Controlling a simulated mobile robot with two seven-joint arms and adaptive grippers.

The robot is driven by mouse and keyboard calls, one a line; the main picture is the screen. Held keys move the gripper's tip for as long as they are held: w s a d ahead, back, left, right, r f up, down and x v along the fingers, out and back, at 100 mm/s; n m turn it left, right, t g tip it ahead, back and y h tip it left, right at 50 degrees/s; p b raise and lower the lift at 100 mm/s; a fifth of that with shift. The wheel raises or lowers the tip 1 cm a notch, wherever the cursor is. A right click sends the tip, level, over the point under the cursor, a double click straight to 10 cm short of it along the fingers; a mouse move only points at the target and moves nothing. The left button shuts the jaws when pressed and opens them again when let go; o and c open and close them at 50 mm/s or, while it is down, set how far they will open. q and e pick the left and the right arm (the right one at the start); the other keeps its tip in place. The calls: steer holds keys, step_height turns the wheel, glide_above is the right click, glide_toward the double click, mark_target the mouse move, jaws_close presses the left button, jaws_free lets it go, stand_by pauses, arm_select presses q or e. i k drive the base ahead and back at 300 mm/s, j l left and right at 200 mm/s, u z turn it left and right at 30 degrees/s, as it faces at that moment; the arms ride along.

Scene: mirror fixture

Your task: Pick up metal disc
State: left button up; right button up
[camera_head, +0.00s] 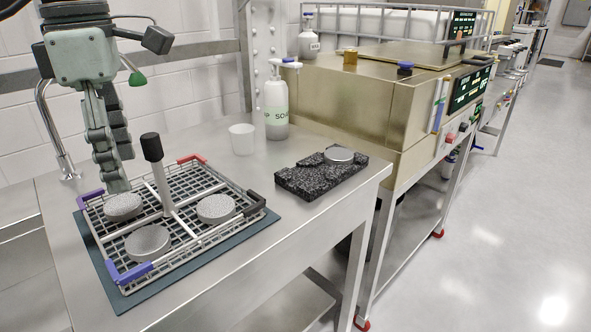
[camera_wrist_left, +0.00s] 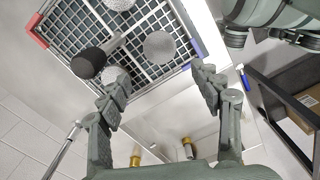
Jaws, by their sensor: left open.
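My left gripper (camera_head: 117,186) hangs over the left corner of a wire rack (camera_head: 185,232). Its fingers are apart and empty, and they also show in the left wrist view (camera_wrist_left: 162,88). A speckled grey disc (camera_head: 123,206) lies in the rack just below the fingertips; in the wrist view it (camera_wrist_left: 115,75) is beside the left finger. A smoother metal disc (camera_head: 148,243) lies toward the blue corner. Another speckled disc (camera_head: 216,208) lies toward the black corner. A further metal disc (camera_head: 340,154) lies on a black speckled block (camera_head: 318,180). My right gripper is not in view.
A black-topped post (camera_head: 151,147) stands up from the rack's middle, close to the gripper. A white cup (camera_head: 242,139) and a soap bottle (camera_head: 276,107) stand behind. A brass-coloured machine (camera_head: 350,98) stands at the right. The table's front strip is clear.

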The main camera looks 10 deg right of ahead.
mark_target(334, 156)
steer(key=k+l, duration=0.8)
